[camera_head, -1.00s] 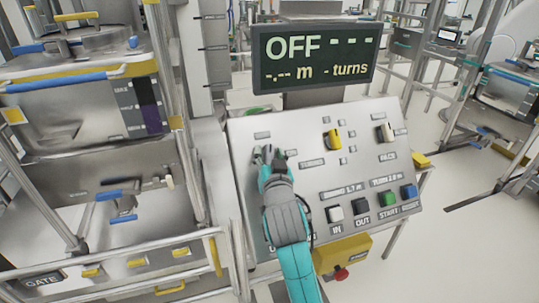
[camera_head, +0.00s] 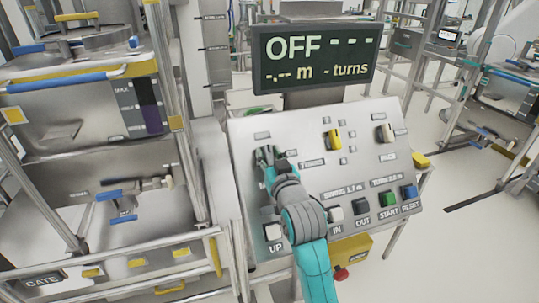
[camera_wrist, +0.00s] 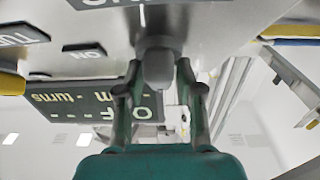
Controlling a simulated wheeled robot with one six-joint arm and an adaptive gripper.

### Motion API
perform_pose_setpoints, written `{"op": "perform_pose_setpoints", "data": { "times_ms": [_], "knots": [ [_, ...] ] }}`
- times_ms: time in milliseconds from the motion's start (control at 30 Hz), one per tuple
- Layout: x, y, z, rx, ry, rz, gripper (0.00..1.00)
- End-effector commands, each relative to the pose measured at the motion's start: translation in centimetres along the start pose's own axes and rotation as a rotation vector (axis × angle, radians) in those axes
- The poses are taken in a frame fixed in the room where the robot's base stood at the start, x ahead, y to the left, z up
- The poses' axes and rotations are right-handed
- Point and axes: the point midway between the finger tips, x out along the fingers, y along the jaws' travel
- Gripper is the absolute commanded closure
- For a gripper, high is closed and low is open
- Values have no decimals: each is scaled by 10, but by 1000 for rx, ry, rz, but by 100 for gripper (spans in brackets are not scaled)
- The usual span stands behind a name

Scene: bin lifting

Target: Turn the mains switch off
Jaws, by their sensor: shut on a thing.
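A sloped grey control panel (camera_head: 370,165) stands in front of me. My gripper (camera_head: 268,155) is at its upper left, below a small label, and hides the switch there in the head view. In the wrist view a grey knob (camera_wrist: 158,65) sits between the two fingers of my gripper (camera_wrist: 160,92), which are shut on it. The knob is still attached to the panel. The display (camera_head: 315,58) above the panel reads "OFF", with dashes and "turns" below. It also shows upside down in the wrist view (camera_wrist: 75,112).
A yellow knob (camera_head: 334,139) and a cream knob (camera_head: 385,133) are to the right on the panel. White, black, green and blue buttons line its lower edge, with a red emergency button (camera_head: 341,273) below. A railed steel machine (camera_head: 70,190) stands close on the left.

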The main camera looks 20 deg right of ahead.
Motion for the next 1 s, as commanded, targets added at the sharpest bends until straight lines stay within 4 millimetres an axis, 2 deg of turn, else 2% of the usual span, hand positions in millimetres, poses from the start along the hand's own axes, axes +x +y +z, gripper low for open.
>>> {"op": "perform_pose_setpoints", "data": {
  "times_ms": [433, 467, 500, 833, 1000],
  "knots": [
    [0, 0, 3, -25, -6, -22, 98],
    [0, 0, 3, -25, -6, -22, 59],
    [0, 0, 3, -25, -6, -22, 50],
    [-2, 0, 2, -25, -3, -22, 50],
    [-18, 0, 2, -25, -3, -22, 50]
  ]
}}
